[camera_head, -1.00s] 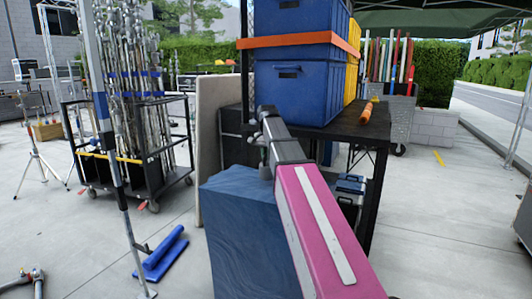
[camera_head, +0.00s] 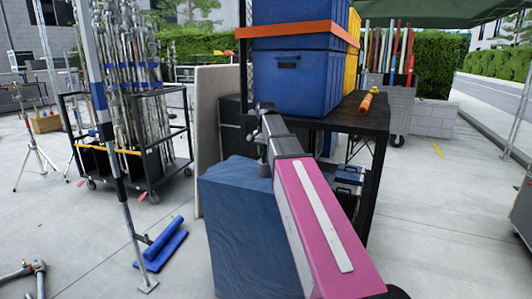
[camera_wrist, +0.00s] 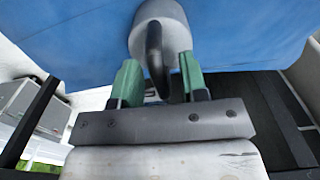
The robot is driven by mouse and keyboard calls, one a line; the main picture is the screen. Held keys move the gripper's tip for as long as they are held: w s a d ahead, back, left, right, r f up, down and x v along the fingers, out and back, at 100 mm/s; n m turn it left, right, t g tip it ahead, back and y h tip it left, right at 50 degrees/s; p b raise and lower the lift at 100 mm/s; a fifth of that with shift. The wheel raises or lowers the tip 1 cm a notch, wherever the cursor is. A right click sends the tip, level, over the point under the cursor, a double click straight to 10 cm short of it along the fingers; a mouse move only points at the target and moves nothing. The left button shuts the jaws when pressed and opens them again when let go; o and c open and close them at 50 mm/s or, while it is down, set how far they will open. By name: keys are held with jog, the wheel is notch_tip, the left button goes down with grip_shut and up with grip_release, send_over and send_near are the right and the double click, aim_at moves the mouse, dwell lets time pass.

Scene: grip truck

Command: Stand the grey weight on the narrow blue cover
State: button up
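The blue cover (camera_head: 245,235) is a tall, narrow, wrinkled blue block in front of me, partly hidden by my pink arm. The grey weight shows in the wrist view (camera_wrist: 160,20) as a round body with a dark curved handle. It is upright over the blue surface, and its base contact is hidden. In the head view the weight (camera_head: 264,170) is a small grey shape at the cover's top edge. My gripper (camera_wrist: 160,75) has green fingers on both sides of the handle, with a visible gap on the right side. It looks open around the handle.
A black table (camera_head: 370,125) carrying large blue bins (camera_head: 300,85) stands behind the cover. A pale upright panel (camera_head: 207,140) is at its left. A cart of poles (camera_head: 150,165) and a thin stand (camera_head: 122,200) are farther left. Open concrete floor lies at right.

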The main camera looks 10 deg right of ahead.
notch_tip(320, 180, up, 12)
jog(key=shift+r, duration=0.15)
dwell(0.5)
